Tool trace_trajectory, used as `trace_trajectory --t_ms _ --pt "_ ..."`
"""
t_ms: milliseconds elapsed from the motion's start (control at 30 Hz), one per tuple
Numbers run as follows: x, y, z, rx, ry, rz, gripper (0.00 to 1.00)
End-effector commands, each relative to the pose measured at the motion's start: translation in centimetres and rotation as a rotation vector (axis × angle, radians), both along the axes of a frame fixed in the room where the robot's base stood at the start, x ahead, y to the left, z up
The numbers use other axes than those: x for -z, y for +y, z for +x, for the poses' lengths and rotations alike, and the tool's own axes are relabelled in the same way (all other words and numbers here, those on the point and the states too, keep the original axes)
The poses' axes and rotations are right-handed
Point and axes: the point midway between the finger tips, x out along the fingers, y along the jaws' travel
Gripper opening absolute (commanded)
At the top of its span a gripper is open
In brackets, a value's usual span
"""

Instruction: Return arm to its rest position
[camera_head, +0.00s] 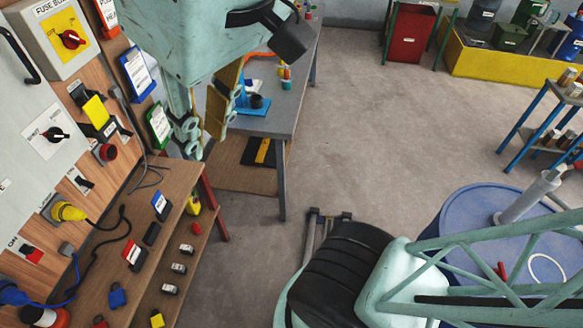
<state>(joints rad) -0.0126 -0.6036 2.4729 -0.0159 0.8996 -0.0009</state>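My gripper (203,140) hangs at the upper left of the head view, below a pale green housing of my arm (180,40). Its two fingers point down and stand apart, with a gap between them. The right finger shows a yellow inner face. I see nothing held between them. The gripper appears in front of the space between the wall panel and the grey table; its exact distance from either cannot be told. The upper part of the arm is cut off by the top edge of the picture.
A wall panel (45,100) with switches and a shelf (168,205) with padlocks and tags stand at left. A grey table (285,115) with small items is behind the gripper. A blue drum (465,208) and blue rack (520,132) are right. The middle floor is clear.

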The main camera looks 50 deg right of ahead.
Motion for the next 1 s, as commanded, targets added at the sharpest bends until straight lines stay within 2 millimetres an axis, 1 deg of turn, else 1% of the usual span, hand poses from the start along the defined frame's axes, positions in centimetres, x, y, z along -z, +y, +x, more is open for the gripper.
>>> trace_trajectory --t_ms 33,167,367,567,1000 --pt "1.9 0.1 -1.2 0.024 0.035 0.018 0.18" --pt "2.0 0.1 -1.1 0.022 0.033 0.018 0.18" --pt "3.1 0.1 -0.9 0.02 0.03 0.017 0.18" --pt "5.1 0.1 -0.8 0.017 0.027 0.016 0.18" --pt "10.3 0.1 -0.9 0.019 0.028 0.016 0.18"
